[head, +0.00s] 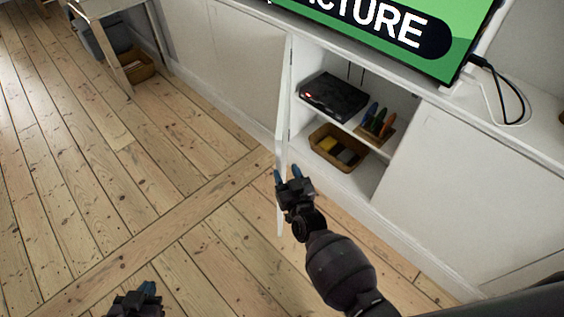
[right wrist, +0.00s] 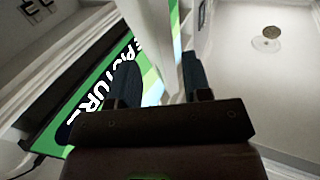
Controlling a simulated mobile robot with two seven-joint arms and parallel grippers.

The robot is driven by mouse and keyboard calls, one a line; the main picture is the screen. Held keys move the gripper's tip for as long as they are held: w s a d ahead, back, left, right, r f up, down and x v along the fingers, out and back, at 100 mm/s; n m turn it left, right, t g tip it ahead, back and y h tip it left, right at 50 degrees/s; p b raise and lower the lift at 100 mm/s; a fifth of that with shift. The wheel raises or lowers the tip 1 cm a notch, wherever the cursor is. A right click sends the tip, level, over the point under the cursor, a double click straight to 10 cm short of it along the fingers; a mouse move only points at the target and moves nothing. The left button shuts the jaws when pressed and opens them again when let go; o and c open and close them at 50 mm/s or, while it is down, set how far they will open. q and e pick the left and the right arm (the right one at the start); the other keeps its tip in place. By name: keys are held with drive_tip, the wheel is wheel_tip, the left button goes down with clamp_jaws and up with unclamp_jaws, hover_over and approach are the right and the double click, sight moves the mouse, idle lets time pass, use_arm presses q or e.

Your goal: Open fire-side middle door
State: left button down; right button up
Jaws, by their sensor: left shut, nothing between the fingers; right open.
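A white cabinet door (head: 281,150) stands swung open, seen nearly edge-on in the head view. It juts out from the white cabinet, and the compartment beside it is exposed. My right gripper (head: 287,175) is open at the door's free edge, its blue fingertips very close to it. My left gripper (head: 145,290) is shut and empty, low over the floor at the bottom edge, partly cut off.
The open compartment holds a black box (head: 334,96) and colourful items (head: 378,122) on a shelf (head: 350,122), with a wicker basket (head: 338,147) below. A screen (head: 400,30) stands on top. A closed white panel (head: 455,185) lies to the right. Floorboards (head: 130,190) at left are clear.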

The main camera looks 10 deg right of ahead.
use_arm(q)
drive_tip(key=shift+w+r, duration=0.1)
drive_tip(key=shift+r, duration=0.2)
use_arm(e)
drive_tip(key=shift+v, duration=1.35)
